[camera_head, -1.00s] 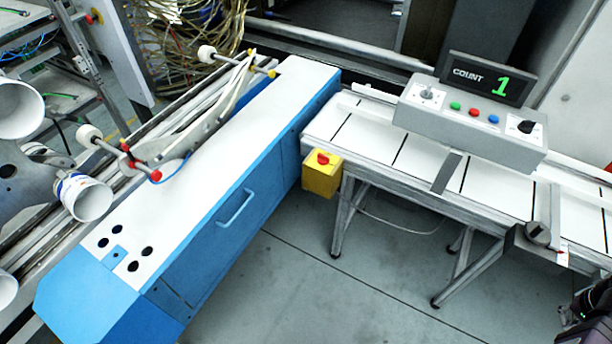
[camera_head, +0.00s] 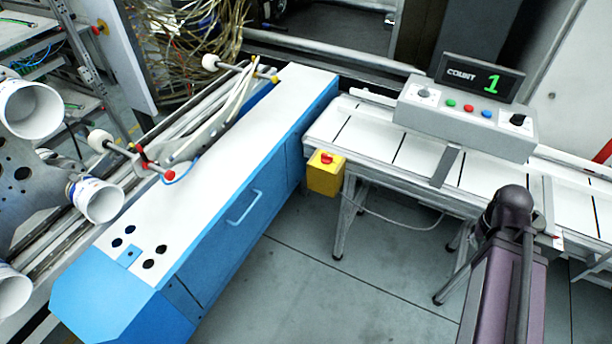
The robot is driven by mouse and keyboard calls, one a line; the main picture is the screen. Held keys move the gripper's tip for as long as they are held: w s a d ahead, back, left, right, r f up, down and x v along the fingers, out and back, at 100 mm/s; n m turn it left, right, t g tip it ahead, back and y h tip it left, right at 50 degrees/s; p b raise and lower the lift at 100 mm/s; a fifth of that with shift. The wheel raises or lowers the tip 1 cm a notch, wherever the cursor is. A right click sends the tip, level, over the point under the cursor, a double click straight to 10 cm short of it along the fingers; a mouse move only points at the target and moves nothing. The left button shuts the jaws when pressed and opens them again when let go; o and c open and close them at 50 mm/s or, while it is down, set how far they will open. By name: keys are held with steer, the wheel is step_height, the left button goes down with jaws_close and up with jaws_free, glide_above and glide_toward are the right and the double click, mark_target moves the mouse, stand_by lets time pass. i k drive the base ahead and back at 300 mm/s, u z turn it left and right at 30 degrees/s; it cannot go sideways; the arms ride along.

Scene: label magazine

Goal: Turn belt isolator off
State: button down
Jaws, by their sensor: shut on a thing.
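A dark rotary switch at the front edge of the white conveyor (camera_head: 411,174) shows in the earlier picture, below the right-hand gate. My dark purple arm (camera_head: 505,285) now stands in front of that place and hides the switch, so its setting cannot be read. My gripper is not visible; only arm links show. The grey control box (camera_head: 465,129) on the conveyor has a black knob (camera_head: 518,119) at its right and a light knob (camera_head: 424,93) at its left. No isolator label is readable.
A yellow box with a red button (camera_head: 326,175) hangs at the conveyor's left end. A blue and white machine (camera_head: 220,180) fills the left. A display (camera_head: 480,78) reads 1. Bare floor (camera_head: 340,285) lies between the machine and conveyor.

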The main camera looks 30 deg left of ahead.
mark_target(325, 159)
steer(key=u, duration=1.15)
steer(key=k, duration=0.95)
steer(key=i, duration=0.9)
steer(key=z, duration=0.05)
